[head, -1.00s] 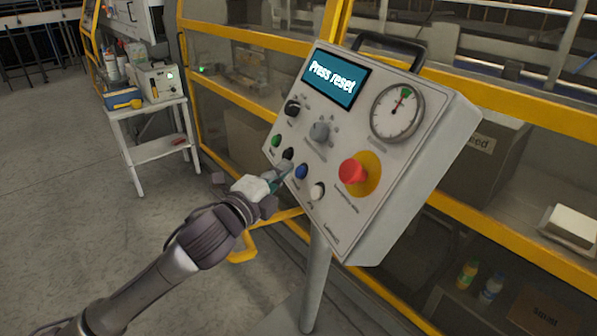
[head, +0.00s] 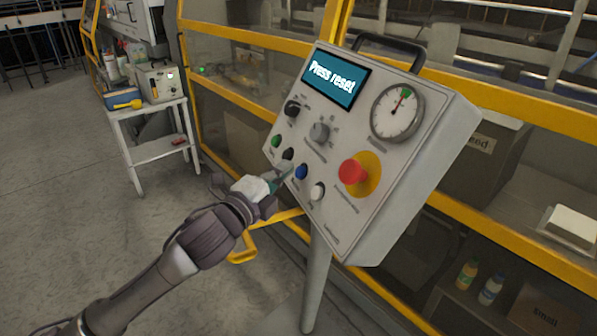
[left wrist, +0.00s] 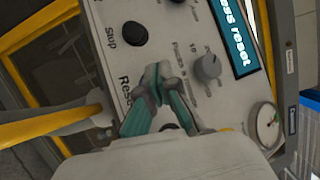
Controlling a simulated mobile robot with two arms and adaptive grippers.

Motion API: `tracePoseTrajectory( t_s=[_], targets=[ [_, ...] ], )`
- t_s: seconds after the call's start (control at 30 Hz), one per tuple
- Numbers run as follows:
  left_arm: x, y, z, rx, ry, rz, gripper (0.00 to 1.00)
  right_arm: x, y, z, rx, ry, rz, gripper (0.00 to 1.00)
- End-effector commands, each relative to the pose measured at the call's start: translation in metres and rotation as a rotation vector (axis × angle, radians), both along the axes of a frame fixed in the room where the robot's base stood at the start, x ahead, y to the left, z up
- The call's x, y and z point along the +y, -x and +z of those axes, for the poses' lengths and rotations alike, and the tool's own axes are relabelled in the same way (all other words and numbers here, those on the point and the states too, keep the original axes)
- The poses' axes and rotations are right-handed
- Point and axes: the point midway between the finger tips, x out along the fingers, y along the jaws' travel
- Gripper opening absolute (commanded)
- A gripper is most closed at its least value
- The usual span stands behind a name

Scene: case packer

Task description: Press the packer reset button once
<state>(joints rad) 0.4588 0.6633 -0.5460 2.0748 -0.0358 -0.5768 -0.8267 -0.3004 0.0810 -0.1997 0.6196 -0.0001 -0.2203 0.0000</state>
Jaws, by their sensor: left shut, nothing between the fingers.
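The grey control panel (head: 395,195) stands tilted on a post, its screen (head: 336,78) reading "Press reset". A row of buttons runs down its left side: green (head: 276,141), black (head: 288,154), blue (head: 301,171) and white (head: 317,191). My left gripper (head: 287,174) is shut and empty, its tips just left of the blue button. In the left wrist view the shut fingers (left wrist: 158,76) lie over the panel beside the "Reset" label (left wrist: 127,92) and hide the button there. The black button (left wrist: 134,33) shows above them. I cannot tell whether the tips touch. My right gripper is out of view.
A red emergency knob (head: 353,171) on a yellow base and a dial gauge (head: 397,112) are on the panel's right. A grey rotary knob (head: 319,131) sits mid-panel. Yellow-framed guarding (head: 480,222) stands behind. A small white table (head: 150,110) is at the back left.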

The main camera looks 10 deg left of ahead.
Motion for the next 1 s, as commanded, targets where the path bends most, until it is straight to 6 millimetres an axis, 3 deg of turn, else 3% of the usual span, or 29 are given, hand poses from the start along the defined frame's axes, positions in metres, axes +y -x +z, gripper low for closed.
tracePoseTrajectory(
  t_s=[1.0],
  targets=[
    [-0.0087,-0.0063,-0.0057,0.0,0.0,0.0,0.0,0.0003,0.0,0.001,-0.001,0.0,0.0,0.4]
  ],
)
